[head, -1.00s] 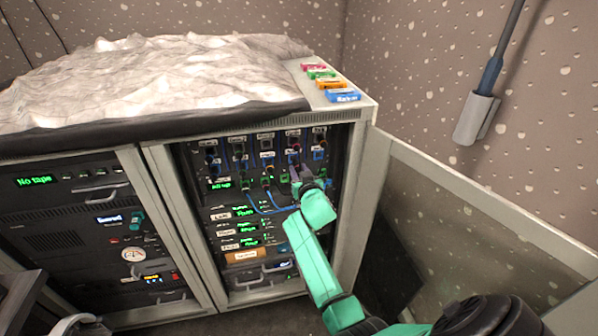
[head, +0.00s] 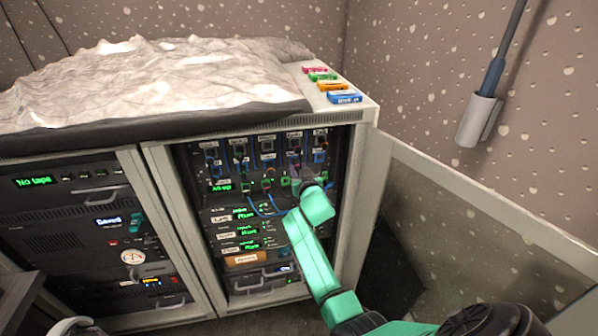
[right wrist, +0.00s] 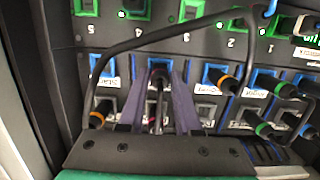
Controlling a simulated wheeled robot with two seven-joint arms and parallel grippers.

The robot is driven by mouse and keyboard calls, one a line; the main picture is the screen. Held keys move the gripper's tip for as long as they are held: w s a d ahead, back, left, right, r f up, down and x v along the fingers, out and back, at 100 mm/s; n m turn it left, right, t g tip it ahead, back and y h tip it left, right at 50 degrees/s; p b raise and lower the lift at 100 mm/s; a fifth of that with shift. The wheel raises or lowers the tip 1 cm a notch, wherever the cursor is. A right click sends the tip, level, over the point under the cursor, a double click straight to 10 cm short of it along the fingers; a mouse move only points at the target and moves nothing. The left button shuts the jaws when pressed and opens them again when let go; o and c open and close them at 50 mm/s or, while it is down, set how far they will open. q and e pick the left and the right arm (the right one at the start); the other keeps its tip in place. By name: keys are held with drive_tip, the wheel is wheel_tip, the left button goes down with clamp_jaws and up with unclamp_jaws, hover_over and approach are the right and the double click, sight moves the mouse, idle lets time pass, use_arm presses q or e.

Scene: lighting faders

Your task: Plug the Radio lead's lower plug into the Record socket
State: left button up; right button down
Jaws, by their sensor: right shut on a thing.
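My right gripper (head: 298,184) is at the patch panel (head: 197,160), in front of its fourth column. In the right wrist view the gripper (right wrist: 165,80) has its two purple fingers closed around a dark plug (right wrist: 158,108). The plug lies in front of a blue-framed socket (right wrist: 158,68); whether it is in the socket or just short of it I cannot tell. Its ring is hidden by the fingers. A black lead (right wrist: 128,42) arches past the fingers to an orange-ringed plug (right wrist: 97,119). I cannot read which socket label says Record.
Other plugs with orange (right wrist: 229,85) and green (right wrist: 264,131) rings stand close beside the fingers. Green numbered sockets (right wrist: 192,10) line the panel. Blue leads (head: 262,210) hang below. An open glass door (head: 455,215) is at the right. Coloured cassettes (head: 344,97) lie on top.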

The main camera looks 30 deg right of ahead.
drive_tip(key=shift+r, duration=0.25)
drive_tip(key=c, duration=0.9)
unclamp_jaws()
drive_tip(key=o, duration=0.4)
drive_tip(key=shift+w+f, duration=0.1)
drive_tip(key=shift+w, duration=0.05)
drive_tip(key=shift+f, duration=0.1)
